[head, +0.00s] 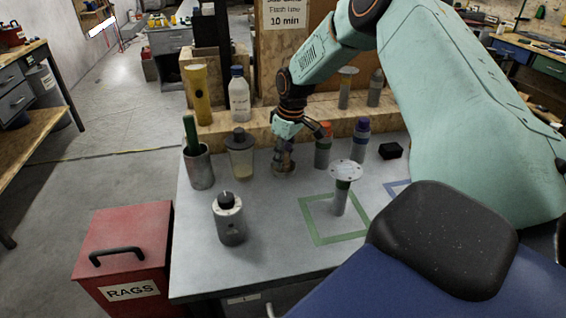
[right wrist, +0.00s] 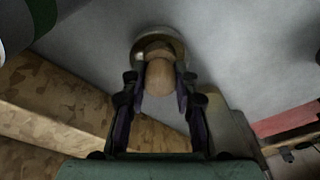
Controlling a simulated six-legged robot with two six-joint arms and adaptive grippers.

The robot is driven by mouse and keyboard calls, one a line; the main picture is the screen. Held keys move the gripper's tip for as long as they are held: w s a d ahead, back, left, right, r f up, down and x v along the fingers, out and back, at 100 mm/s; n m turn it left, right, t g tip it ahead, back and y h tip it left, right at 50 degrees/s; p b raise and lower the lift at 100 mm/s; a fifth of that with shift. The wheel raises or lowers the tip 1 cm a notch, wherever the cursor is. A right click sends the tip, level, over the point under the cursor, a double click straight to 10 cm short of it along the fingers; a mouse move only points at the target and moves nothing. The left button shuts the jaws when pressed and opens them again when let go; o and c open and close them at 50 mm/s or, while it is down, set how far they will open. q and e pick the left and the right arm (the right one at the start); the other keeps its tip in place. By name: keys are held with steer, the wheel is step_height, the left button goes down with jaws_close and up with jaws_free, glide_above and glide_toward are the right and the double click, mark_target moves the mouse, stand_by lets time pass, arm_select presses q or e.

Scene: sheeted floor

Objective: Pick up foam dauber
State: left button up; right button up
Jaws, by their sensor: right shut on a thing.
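The foam dauber, as I take it, has a rounded tan wooden handle (right wrist: 159,78) and a wider round base. In the head view its round base (head: 284,171) rests on or just over the grey tabletop, mostly below my gripper. My right gripper (head: 284,157) reaches down from above and is shut on the handle. In the right wrist view its two fingers (right wrist: 160,92) press on either side of the handle. The underside of the base is hidden. My left gripper is not in view.
A dark-capped jar (head: 240,156) stands just left of my gripper, and a red-topped bottle (head: 323,148) just right. A disc-topped tool (head: 345,172) stands in the green taped square (head: 318,232). A wooden ledge (head: 270,122) runs behind. The front middle is clear.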

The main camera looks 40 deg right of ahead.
steer(key=shift+d, duration=0.1)
steer(key=c, duration=0.4)
steer(key=shift+r, duration=0.25)
step_height(320, 180, up, 10)
steer(key=shift+f+p, duration=0.25)
steer(key=shift+p, duration=0.4)
